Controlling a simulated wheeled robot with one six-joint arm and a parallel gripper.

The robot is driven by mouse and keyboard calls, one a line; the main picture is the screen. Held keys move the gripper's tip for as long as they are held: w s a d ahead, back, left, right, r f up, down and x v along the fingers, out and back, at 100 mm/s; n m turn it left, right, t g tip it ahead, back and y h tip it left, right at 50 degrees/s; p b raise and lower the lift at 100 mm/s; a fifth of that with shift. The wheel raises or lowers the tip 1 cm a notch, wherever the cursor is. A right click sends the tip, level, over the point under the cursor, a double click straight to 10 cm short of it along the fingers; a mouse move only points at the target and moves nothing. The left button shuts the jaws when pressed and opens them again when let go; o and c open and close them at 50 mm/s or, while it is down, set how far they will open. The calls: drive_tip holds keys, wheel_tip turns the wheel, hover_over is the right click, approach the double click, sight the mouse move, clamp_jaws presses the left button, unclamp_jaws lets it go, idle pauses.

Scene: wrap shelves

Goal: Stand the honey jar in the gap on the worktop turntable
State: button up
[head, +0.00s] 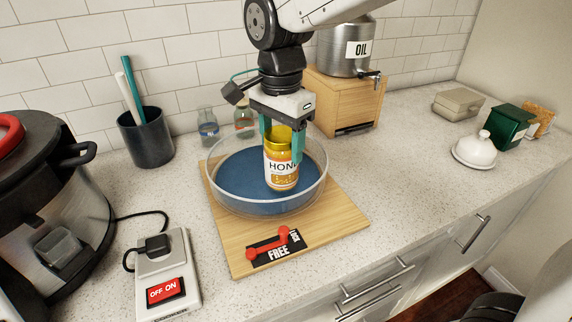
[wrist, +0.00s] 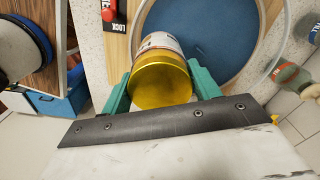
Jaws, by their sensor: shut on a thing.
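The honey jar (head: 281,165) has a gold lid, an amber body and a white label. My gripper (head: 283,145) is shut on it from above, with a teal finger on each side. In the wrist view the jar's gold lid (wrist: 161,85) sits between the two teal fingers (wrist: 161,90). The turntable (head: 235,178) is a round tray with a blue floor and a clear rim, on a wooden board. The jar is upright over its blue floor; I cannot tell whether its base touches. No other item shows on the visible floor.
A red lever (head: 268,244) lies on a FREE-marked plate at the board's front. A switch box (head: 166,280) and a large cooker (head: 50,215) stand left. Small bottles (head: 207,125), a utensil pot (head: 146,137) and an oil dispenser (head: 346,50) stand behind.

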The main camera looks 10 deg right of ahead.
drive_tip(key=shift+f, duration=2.3)
drive_tip(key=o, duration=1.4)
drive_tip(key=shift+f, duration=0.15)
wheel_tip(320, 180, up, 12)
drive_tip(key=shift+r, duration=0.15)
